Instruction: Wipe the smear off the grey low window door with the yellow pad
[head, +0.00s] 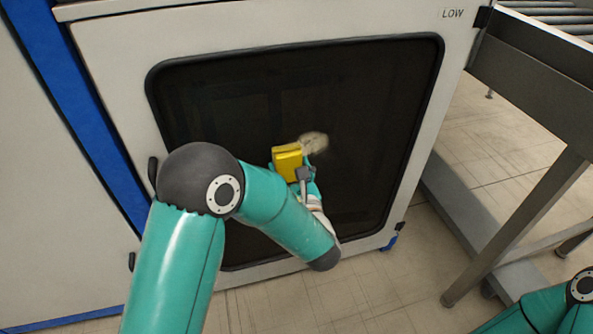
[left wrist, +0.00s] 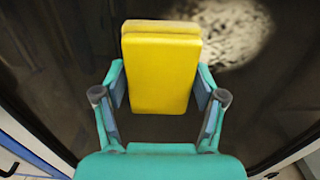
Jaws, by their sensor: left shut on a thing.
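The grey door (head: 120,60) labelled LOW is closed and has a large dark window (head: 370,110). A pale beige smear (head: 314,143) lies on the window, near its middle. My left gripper (head: 297,177) is shut on the yellow pad (head: 286,160), just left of and below the smear. In the left wrist view the yellow pad (left wrist: 160,75) sits between the two fingers, and the smear (left wrist: 228,32) shows up and to the right of it. I cannot tell whether the pad touches the glass. My right gripper is not in view; only part of its arm shows.
A grey metal conveyor frame (head: 540,85) with rollers and legs stands to the right of the door. A blue post (head: 75,100) runs along the left of the door. The tiled floor (head: 390,290) is clear below the door.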

